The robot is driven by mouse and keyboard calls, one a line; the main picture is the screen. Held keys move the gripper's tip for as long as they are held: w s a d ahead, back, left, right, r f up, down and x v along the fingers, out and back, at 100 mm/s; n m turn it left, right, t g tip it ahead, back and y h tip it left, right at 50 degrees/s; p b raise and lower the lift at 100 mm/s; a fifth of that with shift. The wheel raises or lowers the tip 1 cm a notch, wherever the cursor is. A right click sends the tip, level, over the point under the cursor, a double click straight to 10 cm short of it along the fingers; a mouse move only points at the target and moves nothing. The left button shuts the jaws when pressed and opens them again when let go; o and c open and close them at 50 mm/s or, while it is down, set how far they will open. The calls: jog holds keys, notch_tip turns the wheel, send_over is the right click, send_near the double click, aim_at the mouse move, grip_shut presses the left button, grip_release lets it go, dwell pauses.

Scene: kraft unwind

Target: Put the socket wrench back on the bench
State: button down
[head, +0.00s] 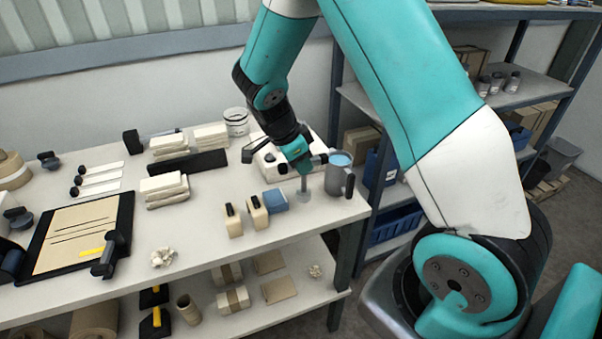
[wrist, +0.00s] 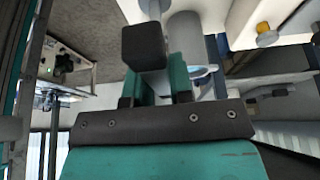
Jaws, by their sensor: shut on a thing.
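My gripper (head: 297,155) is over the right end of the bench (head: 215,205), shut on what looks like the socket wrench (head: 304,183). A grey shaft hangs down below the fingers, and a dark grip sticks out at the side. I cannot tell whether its lower end touches the bench top. In the wrist view a black block of the wrench (wrist: 143,46) shows in front of my gripper (wrist: 155,85), with a grey part beyond it. The fingers hide the part they hold.
A grey mug (head: 338,178) with blue contents stands close right of the wrench. The bench's right edge is near.

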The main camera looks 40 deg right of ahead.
send_over(301, 192)
jog(key=shift+f+p, duration=0.4)
jog(key=shift+f, duration=1.7)
jog(key=shift+f, duration=0.1)
jog(key=c, duration=1)
grip_release()
